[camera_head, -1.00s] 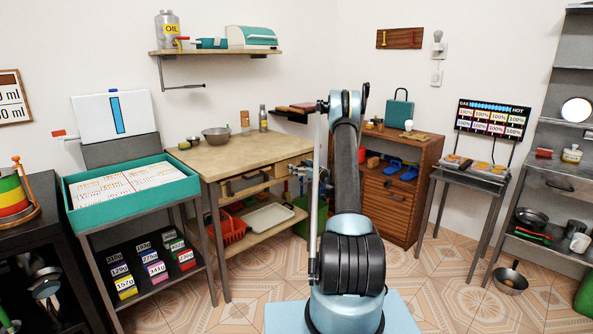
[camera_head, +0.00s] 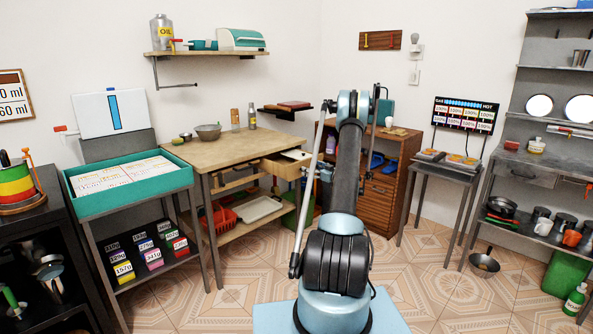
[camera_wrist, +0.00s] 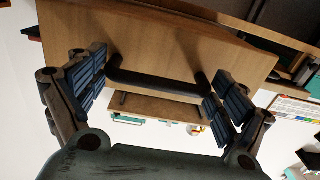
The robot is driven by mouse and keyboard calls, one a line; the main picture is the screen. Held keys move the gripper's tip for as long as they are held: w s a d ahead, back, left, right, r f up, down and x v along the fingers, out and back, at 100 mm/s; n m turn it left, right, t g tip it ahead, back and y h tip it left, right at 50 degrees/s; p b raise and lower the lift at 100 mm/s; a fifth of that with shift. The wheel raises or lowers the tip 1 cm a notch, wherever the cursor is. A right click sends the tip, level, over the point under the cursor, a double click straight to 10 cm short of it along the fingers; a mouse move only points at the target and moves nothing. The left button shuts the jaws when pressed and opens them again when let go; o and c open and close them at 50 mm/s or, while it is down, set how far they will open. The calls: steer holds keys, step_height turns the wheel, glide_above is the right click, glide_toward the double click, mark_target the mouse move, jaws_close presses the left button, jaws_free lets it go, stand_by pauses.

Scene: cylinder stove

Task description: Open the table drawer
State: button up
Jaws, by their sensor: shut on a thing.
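The wooden table (camera_head: 225,150) stands left of centre in the head view. Its drawer (camera_head: 283,167) sticks out at the right end, partly open, with something white inside. In the wrist view the drawer front (camera_wrist: 150,45) fills the upper middle, with a dark bar handle (camera_wrist: 155,84) across it.
A brown cabinet (camera_head: 381,205) stands right behind my arm. A teal-rimmed stand (camera_head: 130,205) is left of the table. A red basket (camera_head: 215,219) and a white tray (camera_head: 262,208) sit on the table's lower shelf.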

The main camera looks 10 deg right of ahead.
steer(key=shift+v, duration=1.55)
steer(key=shift+w+f, duration=0.1)
